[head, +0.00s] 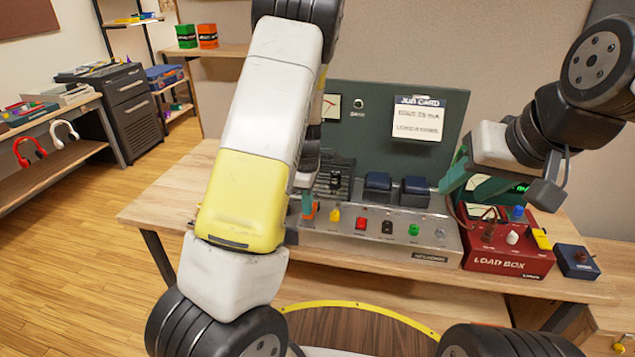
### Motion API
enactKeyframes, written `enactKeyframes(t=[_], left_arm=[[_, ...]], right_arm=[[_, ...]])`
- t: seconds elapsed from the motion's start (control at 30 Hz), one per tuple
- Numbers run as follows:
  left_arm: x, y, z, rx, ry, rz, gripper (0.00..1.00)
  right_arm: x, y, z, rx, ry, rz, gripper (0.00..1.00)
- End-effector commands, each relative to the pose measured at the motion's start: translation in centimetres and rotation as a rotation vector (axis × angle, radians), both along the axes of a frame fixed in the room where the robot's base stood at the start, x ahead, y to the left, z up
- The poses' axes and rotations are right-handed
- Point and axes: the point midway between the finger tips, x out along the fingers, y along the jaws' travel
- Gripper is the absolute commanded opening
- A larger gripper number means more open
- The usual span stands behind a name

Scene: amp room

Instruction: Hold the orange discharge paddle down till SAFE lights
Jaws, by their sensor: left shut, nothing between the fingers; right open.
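A grey metal amplifier chassis (345,235) lies on the wooden bench. A small orange part (313,213), which looks like the paddle, shows at its left end, mostly hidden by my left arm. My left gripper (307,206) has teal fingertips at this orange part; it is shut and holds nothing. I cannot tell whether it presses the paddle or only stands beside it. A small round fitting with an unclear label (358,103) is on the dark green back panel; I cannot identify a SAFE lamp. My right gripper (462,183) is open and empty, above the bench near the red load box (507,258).
Yellow, red, black and green controls (413,230) line the chassis, with dark blue blocks (377,185) behind. A job card (417,118) hangs on the panel. A small blue box (576,262) sits right of the load box. The bench's left end (165,205) is clear.

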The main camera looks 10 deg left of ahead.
Motion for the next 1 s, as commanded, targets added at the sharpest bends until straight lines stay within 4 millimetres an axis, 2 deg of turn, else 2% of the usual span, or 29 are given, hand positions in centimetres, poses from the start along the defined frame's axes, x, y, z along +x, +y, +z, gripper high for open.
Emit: enactKeyframes(t=[0.43, 0.6, 1.0], left_arm=[[-0.1, 0.0, -0.6, -0.001, 0.001, 0.000, 0.00], [-0.7, 0.0, -2.0, -0.001, 0.002, 0.000, 0.00], [-0.7, 0.0, -1.9, 0.000, 0.001, 0.000, 0.00]], right_arm=[[0.0, 0.0, 0.0, 0.000, 0.000, 0.000, 0.44], [0.0, 0.0, 0.0, 0.000, 0.000, 0.000, 0.44], [0.0, 0.0, 0.0, 0.000, 0.000, 0.000, 0.44]])
